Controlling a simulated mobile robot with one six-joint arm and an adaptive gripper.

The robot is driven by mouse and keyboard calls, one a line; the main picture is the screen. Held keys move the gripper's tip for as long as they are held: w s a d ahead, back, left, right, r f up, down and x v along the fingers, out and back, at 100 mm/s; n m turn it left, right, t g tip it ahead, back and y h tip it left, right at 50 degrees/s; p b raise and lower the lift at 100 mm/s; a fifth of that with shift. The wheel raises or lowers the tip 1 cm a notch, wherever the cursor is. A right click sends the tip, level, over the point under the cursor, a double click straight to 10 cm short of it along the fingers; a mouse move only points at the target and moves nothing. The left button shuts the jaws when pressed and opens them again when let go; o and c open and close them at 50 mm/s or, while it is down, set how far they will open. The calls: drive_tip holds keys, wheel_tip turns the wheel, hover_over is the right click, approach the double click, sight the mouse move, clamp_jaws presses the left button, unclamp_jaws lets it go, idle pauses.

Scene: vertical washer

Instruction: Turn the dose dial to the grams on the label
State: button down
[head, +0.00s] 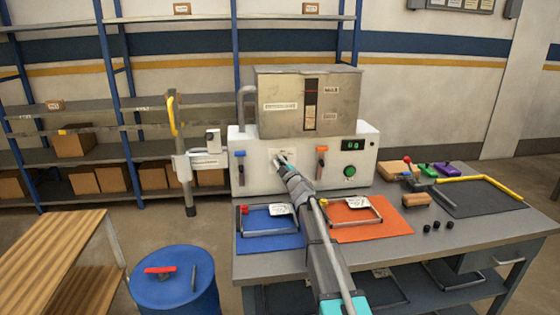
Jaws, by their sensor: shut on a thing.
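A white machine (345,181) with a metal hopper (335,90) stands at the back of the grey table. My arm reaches up from the front to the middle of its front panel. My gripper (282,160) is shut on the dose dial at a pale dial plate (275,153). The gripper covers the dial, so its pointer and marks cannot be read. Labels on the hopper (280,106) and on the cards over the blue mat (280,209) and the orange mat (357,202) are too small to read.
A blue lever (239,155), an orange lever (321,150), a green button (349,172) and a lit display (352,145) share the panel. Wire frames lie on the blue mat (262,240) and orange mat (385,229). A blue drum (175,295) stands at front left.

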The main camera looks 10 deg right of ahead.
drive_tip(key=shift+d+f, duration=0.1)
drive_tip(key=shift+d, duration=0.1)
drive_tip(key=c, duration=0.7)
unclamp_jaws()
drive_tip(key=shift+w, duration=0.15)
drive_tip(key=shift+f, duration=0.1)
drive_tip(key=shift+a, duration=0.1)
